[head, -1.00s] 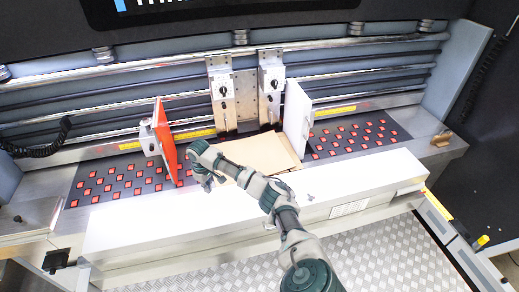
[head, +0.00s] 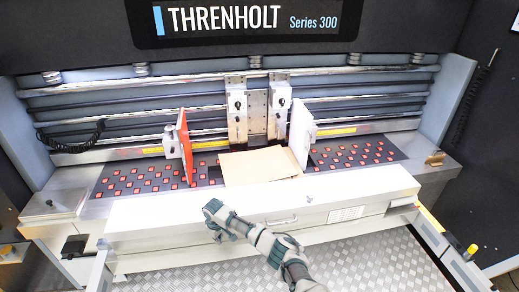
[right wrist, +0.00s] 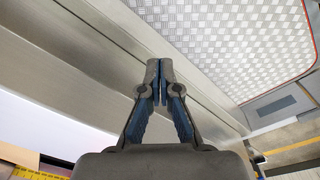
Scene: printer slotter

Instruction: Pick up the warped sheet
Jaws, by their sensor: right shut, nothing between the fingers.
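Tan cardboard (head: 262,165) lies flat-looking on the machine bed between a red side guide (head: 185,147) and a white side guide (head: 301,132). An edge line near its right side suggests more than one sheet. I cannot tell which sheet is warped. My right gripper (head: 212,211) is in front of the cardboard and to its left, apart from it, over the white front ledge. In the right wrist view its fingers (right wrist: 160,78) are closed together with nothing between them. My left gripper is not in view.
The long white front ledge (head: 370,187) runs across the machine below the bed. Black strips with red squares (head: 135,180) lie either side of the cardboard. Two metal heads (head: 237,108) stand behind it. A tread-plate floor (head: 370,255) is in front.

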